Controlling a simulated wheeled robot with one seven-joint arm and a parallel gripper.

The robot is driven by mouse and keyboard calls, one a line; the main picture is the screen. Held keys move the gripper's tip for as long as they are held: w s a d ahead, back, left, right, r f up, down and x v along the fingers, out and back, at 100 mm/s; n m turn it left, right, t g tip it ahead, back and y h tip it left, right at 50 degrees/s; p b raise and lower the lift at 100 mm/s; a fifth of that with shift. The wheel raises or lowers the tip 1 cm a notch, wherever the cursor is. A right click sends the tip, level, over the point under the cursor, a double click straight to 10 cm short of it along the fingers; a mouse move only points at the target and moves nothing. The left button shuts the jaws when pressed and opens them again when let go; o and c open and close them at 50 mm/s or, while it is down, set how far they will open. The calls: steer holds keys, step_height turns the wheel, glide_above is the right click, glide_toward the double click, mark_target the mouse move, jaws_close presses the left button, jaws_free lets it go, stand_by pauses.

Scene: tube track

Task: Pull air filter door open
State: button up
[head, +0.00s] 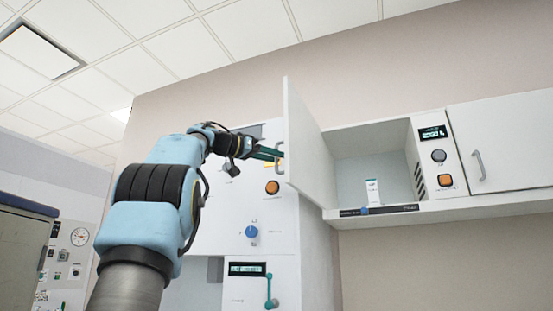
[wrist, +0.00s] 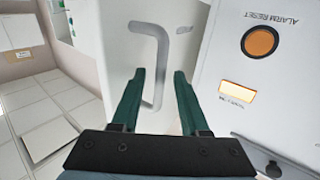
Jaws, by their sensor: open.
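A white cabinet door (head: 308,145), which I take to be the air filter door, stands swung outward from its cabinet; no label on it is readable. Its grey bar handle (wrist: 160,70) is in the middle of the wrist view, on the door's face (wrist: 120,40). My gripper (wrist: 158,78) is open, with its green fingertips on either side of the handle's long bar in the picture. I cannot tell whether the fingers reach around the bar. In the head view my gripper (head: 267,154) is left of the door, near its handle side.
A white panel with an orange alarm reset button (wrist: 260,41) and a lit button (wrist: 237,91) is close on the right. The open compartment (head: 375,155) holds a small white box (head: 373,192). A closed cabinet door (head: 510,145) is at far right.

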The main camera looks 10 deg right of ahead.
steer(key=b+v, duration=0.2)
steer(key=v, duration=0.8)
steer(key=shift+b, duration=0.35)
steer(key=shift+s, duration=0.1)
steer(key=w+f+n+t+y, duration=0.1)
steer(key=w+f+n+y, duration=0.1)
steer(key=w+f+n, duration=0.45)
steer(key=w+f+n+t+y, duration=0.1)
steer(key=w+f+y, duration=0.2)
steer(key=f, duration=0.7)
step_height(320, 180, down, 24)
steer(key=a+n+g+y, duration=0.2)
steer(key=n+g+y, duration=0.1)
steer(key=n+y, duration=0.2)
steer(key=s+a+f+g+y, duration=0.1)
steer(key=s+f+g+y, duration=0.1)
steer(key=s+f, duration=0.65)
steer(key=s+a+f+g+y, duration=0.15)
steer(key=s+f, duration=0.35)
steer(key=f, duration=0.7)
steer(key=s+a+f+g+y, duration=0.1)
steer(key=s+f, duration=0.5)
steer(key=s, duration=0.2)
steer(key=s+a+f+y, duration=0.1)
steer(key=s+f, duration=0.5)
steer(key=s, duration=0.2)
steer(key=shift+s+m+g, duration=0.3)
steer(key=shift+m+g, duration=0.05)
steer(key=shift+m, duration=0.1)
